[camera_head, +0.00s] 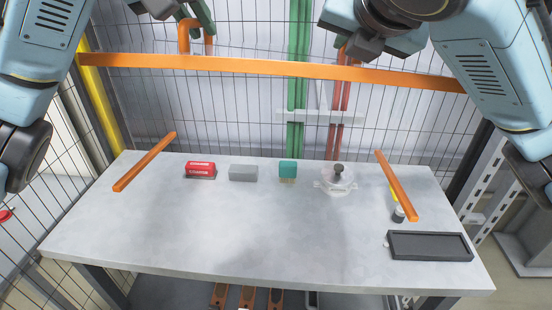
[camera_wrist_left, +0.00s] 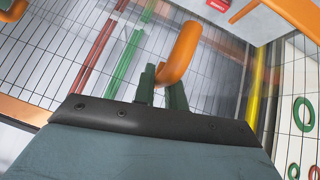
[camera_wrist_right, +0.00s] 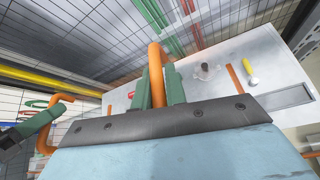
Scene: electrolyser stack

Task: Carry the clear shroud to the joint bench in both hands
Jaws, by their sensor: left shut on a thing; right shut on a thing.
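The clear shroud shows mainly by its long orange edge bar (camera_head: 270,68), which runs nearly level across the head view above the bench (camera_head: 240,235). Its panel is see-through and hard to make out. My left gripper (camera_head: 197,22) is shut on an orange handle at the left, which also shows between its green fingers in the left wrist view (camera_wrist_left: 180,52). My right gripper (camera_wrist_right: 158,88) is shut on the other orange handle (camera_wrist_right: 155,65); in the head view the wrist mostly hides this grip. The shroud is held up, apart from the bench top.
Orange bars (camera_head: 145,161) (camera_head: 397,185) lie on the bench at left and right. Between them stand a red box (camera_head: 200,170), a grey block (camera_head: 243,172), a green block (camera_head: 288,168) and a clear knobbed piece (camera_head: 338,184). A dark tray (camera_head: 430,233) is front right. The front middle is clear.

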